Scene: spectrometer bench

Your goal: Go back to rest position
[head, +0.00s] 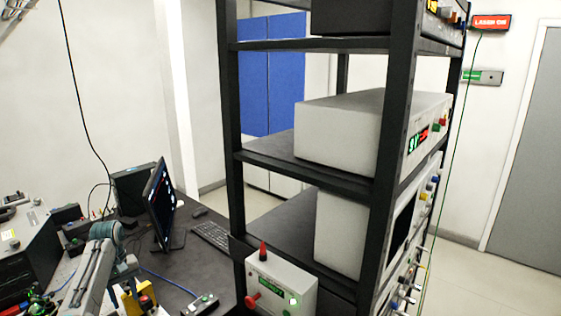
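My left arm comes in at the lower left with pale grey links and a teal joint. My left gripper (126,270) is at its end, low over the cluttered bench (185,265). Its fingers are small and partly hidden, so I cannot tell whether they are open or shut. I see nothing clearly held in it. A yellow box with a red top (138,297) is just below it in the picture; I cannot tell whether they touch. My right gripper is not in view.
A black rack (232,130) with grey instruments (345,130) stands at centre right. A white box with a red knob (281,283) is at its foot. A monitor (160,205) and keyboard (211,235) are on the bench. Open floor (480,275) lies right of the rack.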

